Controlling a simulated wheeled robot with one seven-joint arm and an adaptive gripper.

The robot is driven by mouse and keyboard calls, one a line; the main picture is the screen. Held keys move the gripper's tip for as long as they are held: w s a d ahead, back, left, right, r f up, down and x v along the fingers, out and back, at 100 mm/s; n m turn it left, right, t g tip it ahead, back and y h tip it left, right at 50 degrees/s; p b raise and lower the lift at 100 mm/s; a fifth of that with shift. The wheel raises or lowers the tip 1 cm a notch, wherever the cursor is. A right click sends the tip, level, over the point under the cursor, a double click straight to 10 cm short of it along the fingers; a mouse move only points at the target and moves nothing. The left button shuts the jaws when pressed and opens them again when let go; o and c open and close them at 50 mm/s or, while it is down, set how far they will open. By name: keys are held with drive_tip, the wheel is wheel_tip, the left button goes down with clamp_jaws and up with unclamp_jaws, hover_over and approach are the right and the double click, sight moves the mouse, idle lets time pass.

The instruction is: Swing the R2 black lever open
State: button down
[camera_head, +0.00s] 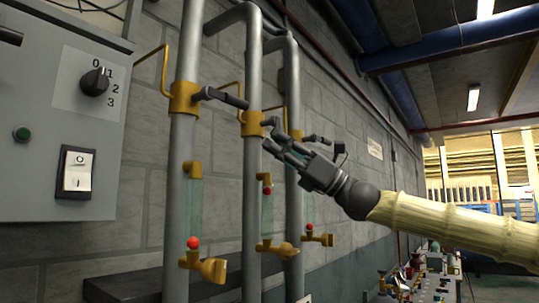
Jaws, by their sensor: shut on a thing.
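Three grey vertical pipes each carry a yellow collar with a lever; I can read no R2 label. On the middle pipe (252,190), the lever (269,121) sticks out to the right from its yellow collar (252,124). My gripper (273,136) reaches in from the right and is shut on this middle lever. The fingers hide part of the lever, so its exact angle is hard to tell. The left pipe's black lever (226,97) points right and slightly down. The right pipe's dark lever (318,139) shows just behind my gripper.
A grey control box (60,130) with a rotary knob (95,81) and a rocker switch (76,172) is on the left. Yellow taps with red knobs, such as this one (205,268), sit low on the pipes. A cluttered bench (425,285) stands at the back right.

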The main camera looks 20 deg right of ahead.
drive_tip(key=shift+s+d+r, duration=0.1)
drive_tip(key=shift+r, duration=0.15)
idle(0.3)
drive_tip(key=c, duration=1.4)
unclamp_jaws()
drive_tip(key=shift+d+f, duration=0.1)
drive_tip(key=shift+f, duration=0.15)
drive_tip(key=v, duration=1.2)
drive_tip(key=shift+m, duration=0.3)
